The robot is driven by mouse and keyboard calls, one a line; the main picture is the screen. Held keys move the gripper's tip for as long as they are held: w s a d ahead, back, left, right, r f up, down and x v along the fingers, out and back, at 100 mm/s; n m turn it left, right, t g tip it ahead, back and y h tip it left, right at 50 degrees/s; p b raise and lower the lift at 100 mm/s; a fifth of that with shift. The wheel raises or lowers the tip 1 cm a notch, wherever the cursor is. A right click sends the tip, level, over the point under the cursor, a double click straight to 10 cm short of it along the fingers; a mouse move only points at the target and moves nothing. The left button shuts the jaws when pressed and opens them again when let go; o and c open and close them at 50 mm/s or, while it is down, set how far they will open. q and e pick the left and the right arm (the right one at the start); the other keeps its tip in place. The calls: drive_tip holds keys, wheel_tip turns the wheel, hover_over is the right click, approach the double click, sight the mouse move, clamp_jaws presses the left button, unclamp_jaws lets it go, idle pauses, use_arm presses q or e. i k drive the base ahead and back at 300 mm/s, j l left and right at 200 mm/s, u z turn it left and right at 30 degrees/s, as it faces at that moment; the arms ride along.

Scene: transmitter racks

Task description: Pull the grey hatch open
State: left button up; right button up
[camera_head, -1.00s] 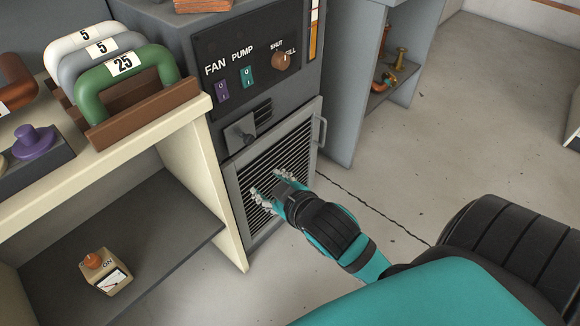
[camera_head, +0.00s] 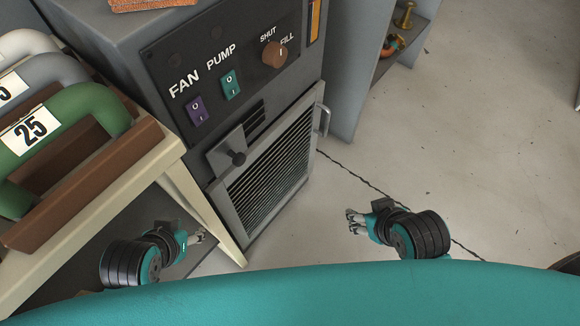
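The grey hatch (camera_head: 314,143) is a louvred panel in a grey frame, low on the front of the dark cabinet. It looks shut. A bar handle (camera_head: 325,120) stands on its right edge. My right gripper (camera_head: 353,221) is right of and below the handle, in front of the pale floor, apart from the hatch and empty. Its fingers look parted. My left gripper (camera_head: 200,237) is at lower left, by the cream bench's leg, left of the hatch's lower part. It holds nothing visible; its finger gap is unclear.
Fan and pump switches and a brown shut/fill knob (camera_head: 274,54) are higher. A cable (camera_head: 372,184) crosses the otherwise clear floor at right.

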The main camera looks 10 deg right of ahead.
sight(245, 198)
drive_tip(key=l+z, duration=0.15)
drive_tip(key=l, duration=0.85)
drive_tip(key=i+l+z, duration=0.1)
drive_tip(key=i, duration=0.25)
drive_tip(key=l, duration=0.1)
